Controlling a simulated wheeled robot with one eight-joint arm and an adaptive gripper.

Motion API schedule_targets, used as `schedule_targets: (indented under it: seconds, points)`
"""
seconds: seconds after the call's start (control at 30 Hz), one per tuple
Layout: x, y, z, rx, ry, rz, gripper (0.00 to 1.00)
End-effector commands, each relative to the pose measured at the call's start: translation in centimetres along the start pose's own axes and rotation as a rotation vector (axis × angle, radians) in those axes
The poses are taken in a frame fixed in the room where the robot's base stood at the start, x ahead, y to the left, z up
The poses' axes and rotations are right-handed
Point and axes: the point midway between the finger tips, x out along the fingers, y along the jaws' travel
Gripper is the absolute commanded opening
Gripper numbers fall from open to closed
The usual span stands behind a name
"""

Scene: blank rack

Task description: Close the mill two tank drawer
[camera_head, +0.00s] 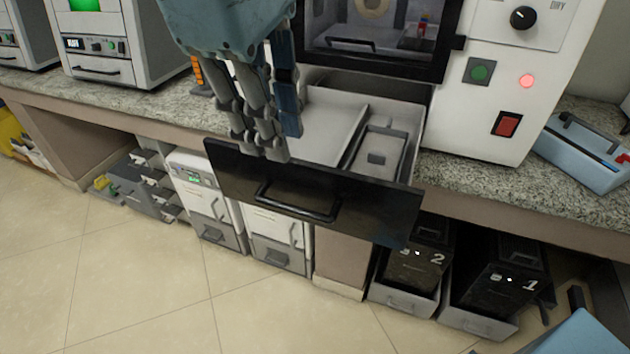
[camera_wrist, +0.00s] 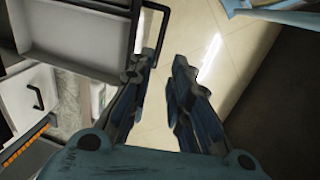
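A wide drawer with a black front (camera_head: 330,195) and bar handle (camera_head: 297,203) is pulled out beneath the counter machine, showing a pale inside with a grey lidded box (camera_head: 378,158). I see no mill label on it. Below, a black unit marked 2 (camera_head: 418,262) stands in a grey tray-like drawer (camera_head: 403,298) that sticks out. My gripper (camera_head: 262,150) hangs at the black drawer front, left of its handle; contact cannot be told. The wrist view shows its fingers (camera_wrist: 165,60) apart and empty, beside a dark bar handle (camera_wrist: 160,25).
A black unit marked 1 (camera_head: 500,272) stands in a similar grey drawer (camera_head: 478,322) at the right. White cabinets (camera_head: 205,195) stand under the counter to the left. A white machine (camera_head: 490,90) is above the open drawer. The tiled floor (camera_head: 150,285) in front is clear.

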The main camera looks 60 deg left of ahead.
Motion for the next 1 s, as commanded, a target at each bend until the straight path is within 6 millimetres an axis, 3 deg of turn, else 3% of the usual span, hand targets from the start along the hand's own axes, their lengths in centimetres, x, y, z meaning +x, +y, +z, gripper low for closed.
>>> schedule_targets:
  seconds: [0.6, 0.8, 1.0]
  points:
    - [10.6, 0.0, 0.0, 0.001, 0.0, 0.0, 0.18]
    - [12.4, 0.0, 0.0, 0.001, 0.0, 0.0, 0.18]
    - [12.9, 0.0, 0.1, 0.001, 0.0, 0.0, 0.18]
